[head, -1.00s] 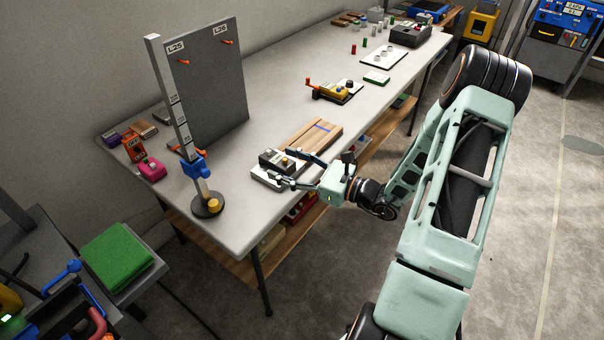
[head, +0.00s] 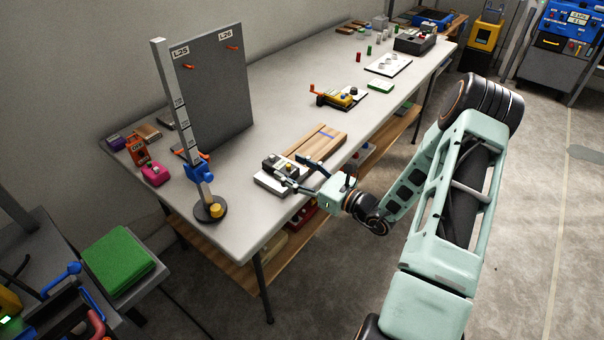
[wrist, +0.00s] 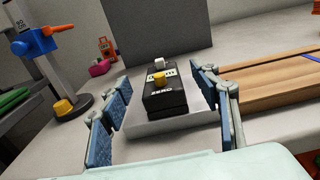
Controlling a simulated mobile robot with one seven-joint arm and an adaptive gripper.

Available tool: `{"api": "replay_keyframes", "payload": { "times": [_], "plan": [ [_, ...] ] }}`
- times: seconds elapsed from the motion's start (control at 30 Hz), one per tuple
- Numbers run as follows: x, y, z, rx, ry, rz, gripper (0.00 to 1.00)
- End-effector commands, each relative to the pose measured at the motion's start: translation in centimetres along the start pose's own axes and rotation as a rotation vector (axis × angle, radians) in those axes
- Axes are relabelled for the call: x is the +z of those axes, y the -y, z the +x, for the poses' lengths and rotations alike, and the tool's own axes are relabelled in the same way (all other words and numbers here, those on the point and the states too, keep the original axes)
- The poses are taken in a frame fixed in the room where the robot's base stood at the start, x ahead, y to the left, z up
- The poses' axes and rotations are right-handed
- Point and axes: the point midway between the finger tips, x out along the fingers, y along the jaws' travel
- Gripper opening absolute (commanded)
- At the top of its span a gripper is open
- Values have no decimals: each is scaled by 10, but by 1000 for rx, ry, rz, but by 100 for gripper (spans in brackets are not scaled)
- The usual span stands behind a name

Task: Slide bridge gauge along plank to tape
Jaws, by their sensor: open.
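The bridge gauge looks to be the dark box (head: 281,168) with a yellow knob on top, resting on a light pad (head: 268,184) beside the plank's near end. It also shows in the wrist view (wrist: 166,97), with "ZERO" lettering facing me. The wooden plank (head: 320,141) lies behind and to its right, with a blue tape line (head: 327,134) across it. My gripper (head: 292,175) is open and empty at the table's front edge. In the wrist view its fingers (wrist: 160,115) stand apart, left and right of the gauge, which sits beyond them. No contact is visible.
A stand with a blue clamp (head: 199,170) and a grey panel (head: 217,95) stand left of the gauge. A yellow device (head: 337,96) sits farther back. Bare tabletop (head: 240,190) lies between stand and pad.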

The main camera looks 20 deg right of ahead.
Motion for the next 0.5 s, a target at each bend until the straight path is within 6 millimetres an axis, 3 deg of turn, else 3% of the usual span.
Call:
{"api": "replay_keyframes", "payload": {
  "times": [0.2, 0.5],
  "plan": [
    [0, -1, 41, 4, 0, -1, 56],
    [0, 0, 71, 0, 0, 0, 56]
  ]
}}
